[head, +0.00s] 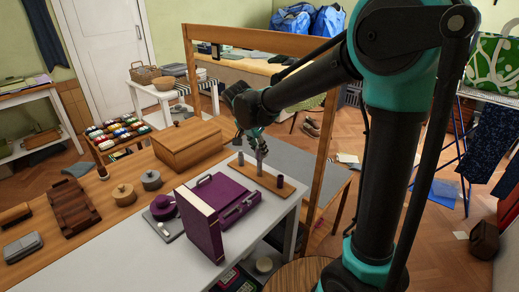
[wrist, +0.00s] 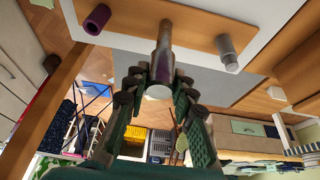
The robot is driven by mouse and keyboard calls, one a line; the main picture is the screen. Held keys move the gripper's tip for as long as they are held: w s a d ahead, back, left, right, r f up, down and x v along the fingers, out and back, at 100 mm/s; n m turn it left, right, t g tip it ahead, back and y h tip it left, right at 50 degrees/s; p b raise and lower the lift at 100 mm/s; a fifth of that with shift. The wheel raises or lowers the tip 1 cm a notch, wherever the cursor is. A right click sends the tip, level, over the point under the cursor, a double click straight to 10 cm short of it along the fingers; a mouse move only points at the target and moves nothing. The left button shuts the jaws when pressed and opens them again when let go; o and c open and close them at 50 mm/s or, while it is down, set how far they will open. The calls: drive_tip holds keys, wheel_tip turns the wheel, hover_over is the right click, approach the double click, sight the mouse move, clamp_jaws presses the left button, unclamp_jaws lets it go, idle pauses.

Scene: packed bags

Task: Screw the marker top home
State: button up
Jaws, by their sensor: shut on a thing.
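A wooden board (head: 268,183) stands on the white table with three upright posts. In the wrist view the board (wrist: 193,13) runs across the top. Its middle post is a marker (wrist: 165,38) with a purple band (wrist: 163,64) and a pale round end (wrist: 158,92) facing the camera. My gripper (wrist: 159,78) has its fingers closed around this marker near that end. In the head view my gripper (head: 254,138) is above the board, around the middle marker (head: 260,165). Whether a gap or thread remains under the top cannot be told.
A hollow purple post (wrist: 97,19) and a grey post (wrist: 228,54) flank the marker closely. A wooden box (head: 187,143) is behind left. A wooden frame (head: 325,165) rises at right.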

drive_tip(key=shift+f, duration=0.65)
drive_tip(key=o, duration=0.8)
